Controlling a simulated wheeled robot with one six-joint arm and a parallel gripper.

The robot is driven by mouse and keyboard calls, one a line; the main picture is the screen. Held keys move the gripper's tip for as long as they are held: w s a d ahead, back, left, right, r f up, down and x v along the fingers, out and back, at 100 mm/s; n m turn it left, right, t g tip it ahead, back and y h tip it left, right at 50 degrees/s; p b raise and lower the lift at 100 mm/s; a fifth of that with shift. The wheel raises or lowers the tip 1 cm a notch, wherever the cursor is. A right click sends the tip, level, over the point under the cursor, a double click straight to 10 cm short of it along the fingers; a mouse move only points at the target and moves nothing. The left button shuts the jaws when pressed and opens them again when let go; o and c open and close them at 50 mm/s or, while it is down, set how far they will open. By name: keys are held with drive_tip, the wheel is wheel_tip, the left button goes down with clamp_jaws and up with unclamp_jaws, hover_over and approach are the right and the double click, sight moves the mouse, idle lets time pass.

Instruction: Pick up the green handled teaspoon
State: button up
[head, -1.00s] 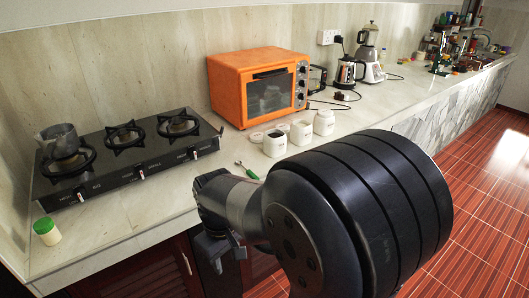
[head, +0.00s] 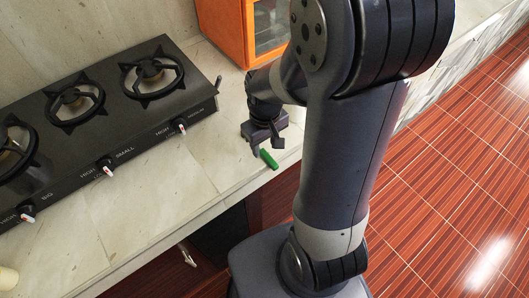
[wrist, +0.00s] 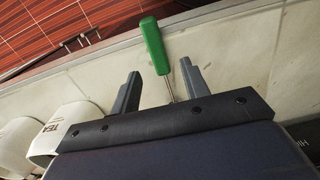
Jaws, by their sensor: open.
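The green-handled teaspoon (head: 269,159) lies on the stone counter near its front edge. Its green handle also shows in the wrist view (wrist: 154,46), with a thin metal shaft running back under my gripper; the bowl is hidden. My gripper (head: 267,147) is low over the counter at the spoon. In the wrist view my gripper (wrist: 159,84) is open, with one finger on each side of the spoon's shaft and gaps on both sides. The handle extends past the fingertips.
A black gas stove (head: 109,100) stands left of my gripper. An orange oven (head: 227,28) is behind it. White canisters, one marked TEA (wrist: 69,127), stand close to the gripper's left in the wrist view. Bare counter (head: 215,150) lies between stove and gripper.

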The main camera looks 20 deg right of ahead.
sight(265, 153)
drive_tip(key=shift+f, duration=1.55)
drive_tip(key=shift+c, duration=0.3)
clamp_jaws()
